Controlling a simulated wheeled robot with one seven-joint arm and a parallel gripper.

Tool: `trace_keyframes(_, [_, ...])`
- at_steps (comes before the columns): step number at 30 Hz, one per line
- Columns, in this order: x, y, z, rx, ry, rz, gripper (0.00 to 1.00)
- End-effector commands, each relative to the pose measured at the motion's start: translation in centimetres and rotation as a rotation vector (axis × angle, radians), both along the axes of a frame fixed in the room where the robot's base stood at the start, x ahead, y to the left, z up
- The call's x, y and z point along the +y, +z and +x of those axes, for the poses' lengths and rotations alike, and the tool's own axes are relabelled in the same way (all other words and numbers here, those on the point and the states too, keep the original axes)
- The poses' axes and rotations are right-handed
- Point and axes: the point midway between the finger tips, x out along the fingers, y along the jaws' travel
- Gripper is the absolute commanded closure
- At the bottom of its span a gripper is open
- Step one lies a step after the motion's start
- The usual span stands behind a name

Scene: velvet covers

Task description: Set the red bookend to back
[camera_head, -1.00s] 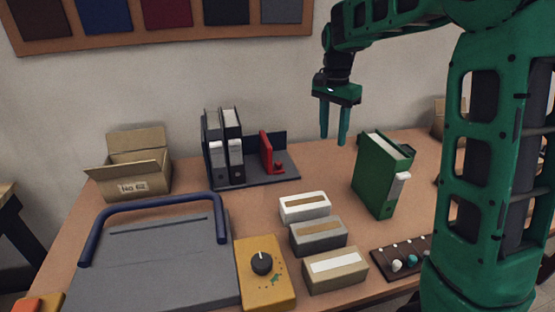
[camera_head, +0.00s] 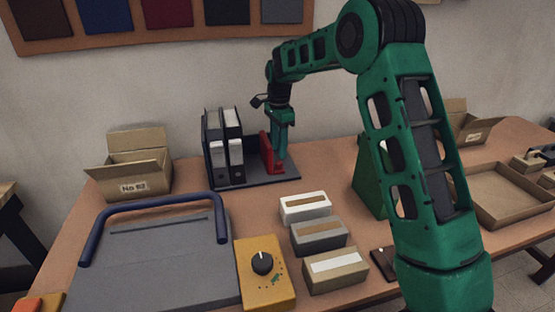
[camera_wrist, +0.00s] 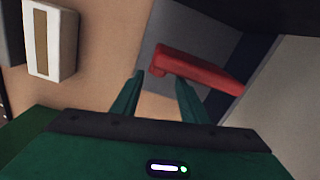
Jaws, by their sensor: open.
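The red bookend (camera_head: 267,153) stands upright on the dark bookend base (camera_head: 257,175), to the right of two dark binders and apart from them. My gripper (camera_head: 279,154) is pointing down right at the bookend, partly covering its right side in the head view. In the wrist view the red bookend (camera_wrist: 195,66) lies just beyond the two green fingertips (camera_wrist: 159,78). The fingers are apart, with one on each side of the bookend's near end. I cannot tell whether they touch it.
Two binders (camera_head: 224,150) stand at the base's left. An open cardboard box (camera_head: 135,172) is further left. Several small boxes (camera_head: 318,236) lie in front. A cardboard tray (camera_head: 510,195) is at far right.

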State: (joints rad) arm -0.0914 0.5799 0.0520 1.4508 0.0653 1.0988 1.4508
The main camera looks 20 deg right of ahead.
Motion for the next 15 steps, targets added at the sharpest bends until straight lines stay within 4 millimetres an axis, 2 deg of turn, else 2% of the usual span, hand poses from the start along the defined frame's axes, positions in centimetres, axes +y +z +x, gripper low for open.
trace_keyframes(3, [-0.1, -2.1, -0.1, 0.002, 0.000, -0.001, 0.60])
trace_keyframes(6, [-0.1, -3.3, 0.0, 0.001, 0.000, -0.001, 0.60])
trace_keyframes(15, [0.0, -4.9, 0.0, -0.001, 0.001, 0.000, 0.60])
